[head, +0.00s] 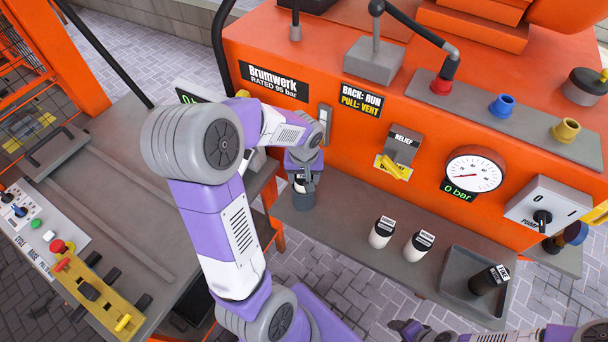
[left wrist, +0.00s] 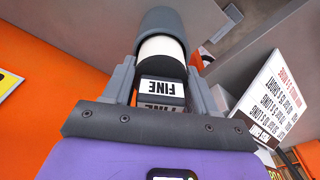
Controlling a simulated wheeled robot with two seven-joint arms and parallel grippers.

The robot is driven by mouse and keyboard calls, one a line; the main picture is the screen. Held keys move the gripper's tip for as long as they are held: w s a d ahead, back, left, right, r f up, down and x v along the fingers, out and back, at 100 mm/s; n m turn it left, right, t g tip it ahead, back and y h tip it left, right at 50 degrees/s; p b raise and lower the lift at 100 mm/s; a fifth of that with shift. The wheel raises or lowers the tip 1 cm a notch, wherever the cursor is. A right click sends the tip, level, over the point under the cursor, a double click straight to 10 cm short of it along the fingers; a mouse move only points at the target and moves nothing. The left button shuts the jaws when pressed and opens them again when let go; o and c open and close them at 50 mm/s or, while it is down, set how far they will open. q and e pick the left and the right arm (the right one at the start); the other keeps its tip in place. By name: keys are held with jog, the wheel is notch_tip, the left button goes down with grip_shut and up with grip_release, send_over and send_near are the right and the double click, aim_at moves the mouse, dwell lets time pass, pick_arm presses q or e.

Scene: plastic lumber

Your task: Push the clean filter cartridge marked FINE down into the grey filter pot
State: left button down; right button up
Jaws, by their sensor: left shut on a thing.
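The grey filter pot (head: 301,199) stands on the grey shelf below the orange machine; it also shows in the left wrist view (left wrist: 180,20). My left gripper (head: 303,177) is directly above the pot, shut on the FINE cartridge. In the left wrist view the cartridge (left wrist: 162,50) has a white body and a black cap marked FINE, held between the fingers (left wrist: 165,85). Its far end sits inside the pot's mouth, and a band of white body still shows outside the rim. My right gripper (head: 412,331) is at the bottom edge, partly cut off; its jaws are unclear.
Two white cartridges with dark caps (head: 382,233) (head: 418,246) stand on the shelf right of the pot. A dark, dirty-looking cartridge (head: 489,279) is in a grey tray (head: 458,300). The gauge (head: 474,174) reads 0 bar. A yellow relief lever (head: 396,168) sticks out above the shelf.

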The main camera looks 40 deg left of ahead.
pick_arm(q)
jog(key=shift+f+b, duration=0.5)
jog(key=shift+f, duration=0.15)
grip_release()
dwell(0.4)
jog(key=shift+r, duration=0.15)
jog(key=shift+r+p, duration=2.75)
jog(key=shift+r, duration=0.7)
